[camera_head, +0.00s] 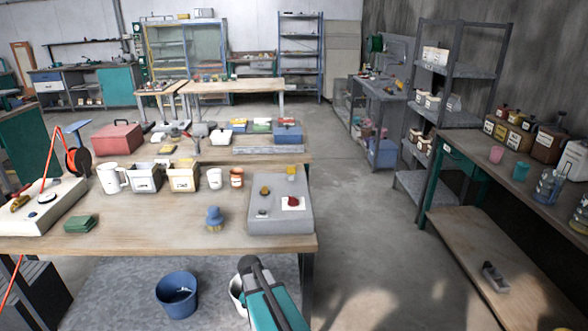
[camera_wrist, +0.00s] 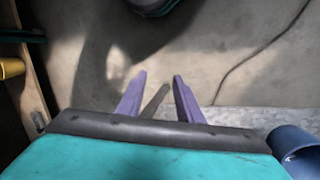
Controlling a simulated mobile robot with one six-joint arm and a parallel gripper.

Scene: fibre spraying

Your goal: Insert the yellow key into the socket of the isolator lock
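A grey box (camera_head: 262,222) sits at the right end of the near workbench in the head view. On its top are a small yellow-brown piece (camera_head: 265,190), a red knob on a white plate (camera_head: 293,202) and a yellow block (camera_head: 291,173) at the back edge. Which of these is the yellow key or the isolator lock's socket is too small to tell. My gripper (camera_wrist: 158,78) shows two purple fingers spread apart in the wrist view, above the floor. A thin olive-grey bar (camera_wrist: 154,101) shows between them; whether it touches them is unclear.
The near workbench (camera_head: 140,235) holds mugs, bins, a blue-handled brush (camera_head: 214,219) and green pads (camera_head: 80,224). A blue bucket (camera_head: 177,294) stands below; a blue bucket also shows in the wrist view (camera_wrist: 294,150). A right-hand bench (camera_head: 495,262) leaves open floor (camera_head: 365,230) between.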

